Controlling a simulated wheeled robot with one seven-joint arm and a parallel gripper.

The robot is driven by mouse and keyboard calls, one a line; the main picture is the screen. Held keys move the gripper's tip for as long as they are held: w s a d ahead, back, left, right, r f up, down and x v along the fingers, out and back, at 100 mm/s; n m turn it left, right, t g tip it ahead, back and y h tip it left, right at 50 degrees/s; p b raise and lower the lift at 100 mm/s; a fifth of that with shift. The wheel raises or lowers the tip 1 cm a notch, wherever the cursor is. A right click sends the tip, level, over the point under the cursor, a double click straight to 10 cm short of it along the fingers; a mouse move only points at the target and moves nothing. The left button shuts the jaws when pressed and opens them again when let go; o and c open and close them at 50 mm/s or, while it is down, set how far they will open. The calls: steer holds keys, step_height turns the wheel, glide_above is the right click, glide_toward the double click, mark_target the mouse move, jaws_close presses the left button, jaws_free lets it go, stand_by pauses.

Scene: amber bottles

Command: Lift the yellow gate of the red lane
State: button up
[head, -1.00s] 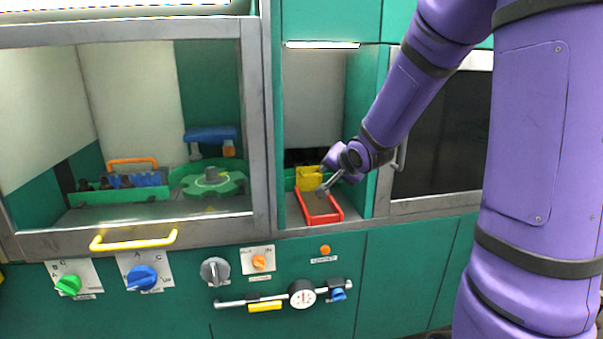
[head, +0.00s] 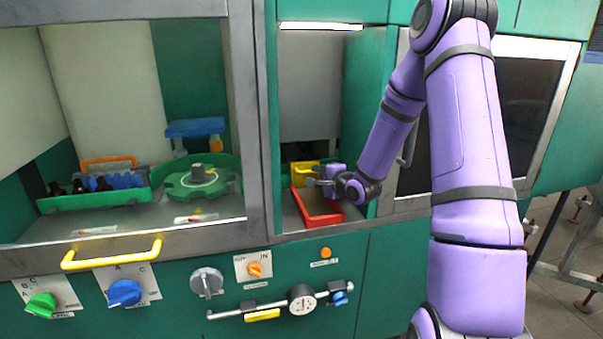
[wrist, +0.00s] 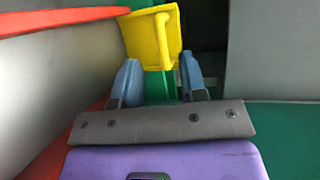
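The yellow gate (head: 302,171) stands at the back end of the red lane (head: 338,213), inside the narrow open bay. In the wrist view the gate (wrist: 141,42) is a yellow plate with a raised vertical handle (wrist: 162,40). My gripper (head: 316,183) is low over the lane, in front of the gate. In the wrist view its two blue-grey fingers (wrist: 159,68) are spread apart, with the gate just beyond them and nothing clearly held between. The red lane walls (wrist: 60,20) show at the left.
Green walls bound the bay closely, with a grey post (head: 256,130) on its left. A cabinet to the left holds a green rack (head: 60,203) of dark bottles and a green turntable (head: 196,186). Knobs and a gauge (head: 301,298) line the front below.

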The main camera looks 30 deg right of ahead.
mark_target(303, 173)
steer(key=x, duration=0.8)
steer(key=shift+w, duration=0.35)
steer(key=shift+f, duration=0.1)
jaws_close()
